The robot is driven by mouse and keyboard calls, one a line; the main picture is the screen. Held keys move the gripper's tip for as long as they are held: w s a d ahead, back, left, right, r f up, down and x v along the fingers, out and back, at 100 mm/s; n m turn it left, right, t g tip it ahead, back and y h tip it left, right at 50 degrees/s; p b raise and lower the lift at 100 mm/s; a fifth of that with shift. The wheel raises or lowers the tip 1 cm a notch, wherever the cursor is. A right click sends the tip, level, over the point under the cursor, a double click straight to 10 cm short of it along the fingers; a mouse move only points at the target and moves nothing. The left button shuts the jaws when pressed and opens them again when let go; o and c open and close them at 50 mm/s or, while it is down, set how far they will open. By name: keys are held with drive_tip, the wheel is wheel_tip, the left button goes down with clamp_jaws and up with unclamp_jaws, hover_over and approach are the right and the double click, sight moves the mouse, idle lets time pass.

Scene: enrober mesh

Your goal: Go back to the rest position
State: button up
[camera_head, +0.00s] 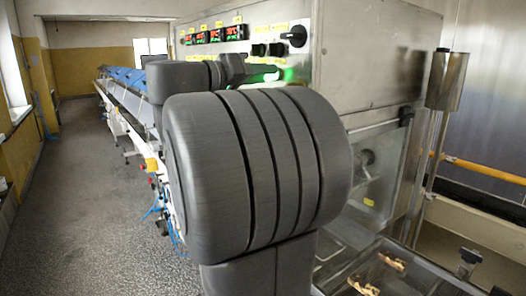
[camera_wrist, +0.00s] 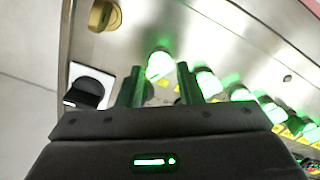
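My gripper (camera_wrist: 159,72) is open in the wrist view, with two dark fingers apart and nothing between them. It faces a steel control panel (camera_wrist: 215,45), and a green-lit button (camera_wrist: 160,65) shows just beyond the fingertips. I cannot tell whether the fingers touch anything. In the head view my own arm fills the middle and hides much of the area in front of the panel. A green glow shows behind the arm there, and the fingers cannot be made out clearly.
A black rotary switch (camera_wrist: 86,92) and a brass-coloured knob (camera_wrist: 104,15) are left of the fingers. The machine cabinet (camera_head: 375,55) with red and green displays (camera_head: 215,35) stands close behind my arm. A long conveyor (camera_head: 122,98) runs back. The floor (camera_head: 85,200) at left is clear.

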drive_tip(key=b+v, duration=0.1)
drive_tip(key=v, duration=0.2)
drive_tip(key=shift+s+a+b, duration=0.15)
drive_tip(key=shift+a+b, duration=0.1)
drive_tip(key=shift+b, duration=0.1)
